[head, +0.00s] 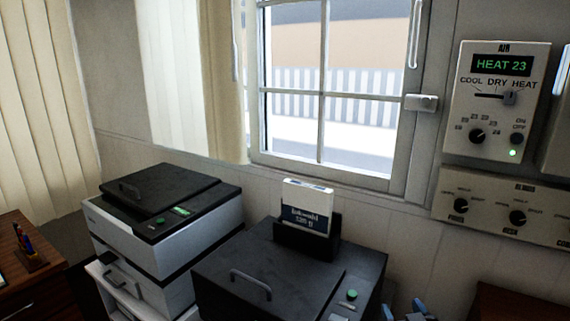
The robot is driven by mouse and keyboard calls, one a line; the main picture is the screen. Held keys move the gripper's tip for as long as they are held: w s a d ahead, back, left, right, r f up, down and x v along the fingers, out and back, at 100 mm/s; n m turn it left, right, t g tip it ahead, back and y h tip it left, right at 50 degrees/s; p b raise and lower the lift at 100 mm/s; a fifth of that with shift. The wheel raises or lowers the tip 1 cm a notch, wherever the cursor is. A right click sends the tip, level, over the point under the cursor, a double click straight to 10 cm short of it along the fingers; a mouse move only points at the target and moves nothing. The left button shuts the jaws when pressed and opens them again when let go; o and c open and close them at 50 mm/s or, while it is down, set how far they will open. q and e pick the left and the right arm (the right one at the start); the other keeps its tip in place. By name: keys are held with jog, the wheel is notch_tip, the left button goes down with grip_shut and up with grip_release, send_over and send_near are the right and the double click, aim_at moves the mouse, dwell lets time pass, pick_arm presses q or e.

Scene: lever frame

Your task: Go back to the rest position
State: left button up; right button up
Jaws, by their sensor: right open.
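My right gripper (403,308) shows only at the bottom edge, right of centre. Its two blue fingertips stand apart with nothing visible between them. It is beside the right edge of the front dark machine (362,262). Most of this gripper and its arm is cut off by the frame. My left gripper is out of view.
A wall control panel (494,130) reads HEAT 23, its slider at the right end and a green light lit. A knob panel (487,208) is below. A white-and-black printer (160,260) stands left. A boxed item (307,208) stands on the front machine. A window (335,90) is behind.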

jog(key=s+d+f+g, duration=0.2)
jog(key=s+f+g, duration=0.3)
jog(key=s+f, duration=1.3)
jog(key=s, duration=0.3)
jog(key=shift+s+d+f+m+h, duration=0.15)
jog(key=shift+s+d+m+h, duration=0.15)
jog(key=shift+s+d+m, duration=0.1)
